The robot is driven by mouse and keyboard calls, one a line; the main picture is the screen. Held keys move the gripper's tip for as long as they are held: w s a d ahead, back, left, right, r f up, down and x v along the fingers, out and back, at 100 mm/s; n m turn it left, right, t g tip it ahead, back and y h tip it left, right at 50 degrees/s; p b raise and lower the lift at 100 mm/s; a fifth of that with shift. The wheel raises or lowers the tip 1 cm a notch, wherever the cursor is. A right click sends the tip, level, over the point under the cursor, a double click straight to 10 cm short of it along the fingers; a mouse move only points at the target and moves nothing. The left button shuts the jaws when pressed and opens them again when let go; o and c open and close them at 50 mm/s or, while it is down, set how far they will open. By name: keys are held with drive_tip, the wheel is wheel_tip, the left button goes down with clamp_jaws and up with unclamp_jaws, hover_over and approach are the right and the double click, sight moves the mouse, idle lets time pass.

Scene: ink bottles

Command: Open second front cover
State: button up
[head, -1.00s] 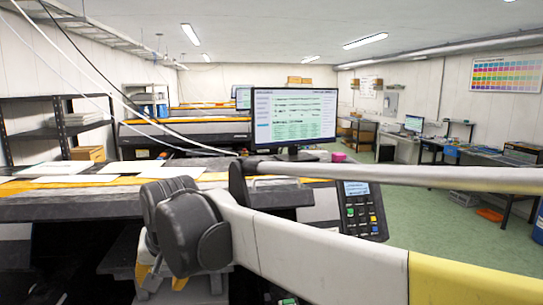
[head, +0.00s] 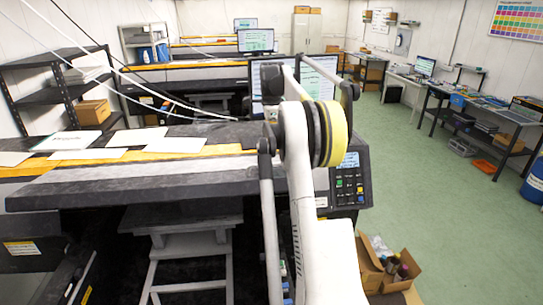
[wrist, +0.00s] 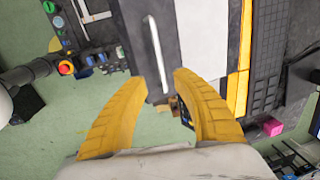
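The near printer's long grey front cover (head: 130,185) lies below an orange strip in the head view and looks shut. Which cover counts as the second one is not clear. In the wrist view, a dark grey panel (wrist: 140,20) carries a pale bar handle (wrist: 157,55), beyond my fingertips. My gripper (wrist: 160,85) has two curved yellow fingers spread apart with nothing between them. It appears apart from the handle. I cannot make out the gripper in the head view, where my arm covers part of the printer's right end.
A control keypad (head: 348,185) is on the printer's right end. A monitor (head: 318,78) stands behind my arm. An open cardboard box (head: 388,268) with bottles sits at lower right. Shelves (head: 55,85) stand at left.

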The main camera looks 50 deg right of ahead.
sight(270, 164)
drive_tip(key=f, duration=0.3)
drive_tip(key=w+f+p, duration=0.1)
drive_tip(key=f, duration=0.6)
drive_tip(key=shift+w+d, duration=0.15)
drive_tip(key=shift+d, duration=0.2)
clamp_jaws()
drive_tip(key=shift+r, duration=0.1)
drive_tip(key=c, duration=0.7)
unclamp_jaws()
drive_tip(key=shift+c, duration=0.2)
drive_tip(key=o, duration=0.7)
drive_tip(key=shift+o, duration=0.2)
